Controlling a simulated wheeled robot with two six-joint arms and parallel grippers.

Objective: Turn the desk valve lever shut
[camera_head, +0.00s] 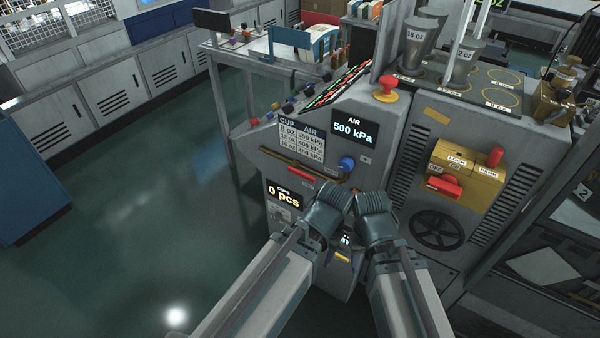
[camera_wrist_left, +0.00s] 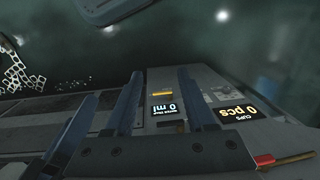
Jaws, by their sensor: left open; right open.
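A brass pipe (camera_head: 285,158) with a red lever (camera_head: 302,169) runs across the grey desk's front panel. The lever lies roughly along the pipe. It also shows in the left wrist view, a red lever (camera_wrist_left: 265,160) at the lower right edge. My left gripper (camera_head: 333,207) is in front of the panel, below and right of the lever and apart from it. In the left wrist view, its fingers (camera_wrist_left: 160,86) are spread with nothing between them. My right gripper (camera_head: 374,203) is close beside it, open; its fingertips are hard to make out.
The panel has an air display (camera_head: 353,132) reading 500 kPa, a blue knob (camera_head: 346,163) and a cups display (camera_head: 285,195) reading 0 pcs. A red mushroom button (camera_head: 387,88) is above. A yellow box (camera_head: 467,172) with red handles is at right. Open floor (camera_head: 140,215) is at left.

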